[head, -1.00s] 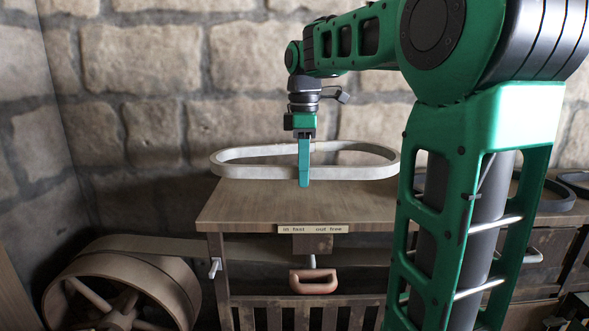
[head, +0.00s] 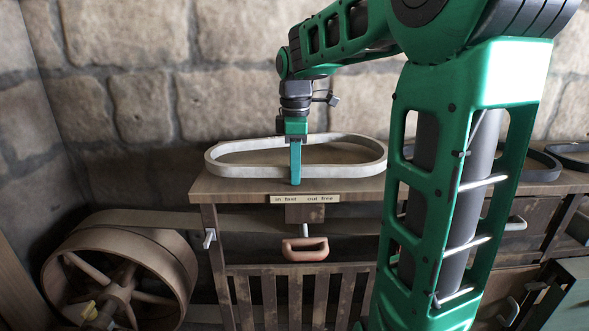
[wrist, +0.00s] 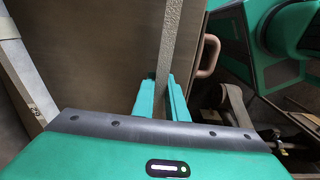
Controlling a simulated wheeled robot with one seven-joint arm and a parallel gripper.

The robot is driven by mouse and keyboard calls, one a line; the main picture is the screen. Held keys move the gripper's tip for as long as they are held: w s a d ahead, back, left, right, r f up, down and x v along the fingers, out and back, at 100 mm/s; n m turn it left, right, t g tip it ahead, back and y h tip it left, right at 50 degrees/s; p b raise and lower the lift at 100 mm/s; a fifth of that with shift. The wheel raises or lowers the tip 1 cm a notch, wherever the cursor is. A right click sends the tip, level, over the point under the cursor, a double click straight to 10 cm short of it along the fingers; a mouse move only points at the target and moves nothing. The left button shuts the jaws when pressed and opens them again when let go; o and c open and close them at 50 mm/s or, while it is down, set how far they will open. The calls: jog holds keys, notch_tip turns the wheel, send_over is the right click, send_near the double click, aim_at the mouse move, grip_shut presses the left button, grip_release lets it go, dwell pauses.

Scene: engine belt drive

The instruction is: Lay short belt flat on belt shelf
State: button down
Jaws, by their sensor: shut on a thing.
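The short belt is a pale grey oval loop (head: 225,173) standing on its edge rather than on its broad side, over the wooden top (head: 215,188) of the bench. My gripper (head: 295,182) points down and is shut on the near side of the loop, close to the bench's front edge. In the wrist view the grey belt strip (wrist: 180,35) runs between my two teal fingers (wrist: 162,105). The belt's lower edge looks very near the wooden top; I cannot tell whether it touches.
Dark belts (head: 541,170) lie on the surface at right, partly behind my arm. A label strip (head: 303,199) and a reddish handle (head: 305,249) are on the bench front. A large spoked wheel (head: 118,285) with a flat belt stands at left. A stone wall is behind.

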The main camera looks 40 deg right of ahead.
jog(key=shift+s+a+f, duration=0.1)
jog(key=shift+s+f, duration=0.15)
jog(key=shift+f, duration=0.35)
jog(key=c, duration=1.7)
grip_release()
jog(key=shift+w+f, duration=0.1)
jog(key=shift+w+r, duration=0.2)
jog(key=shift+r, duration=0.3)
jog(key=shift+w+r, duration=0.1)
jog(key=shift+r, duration=8.95)
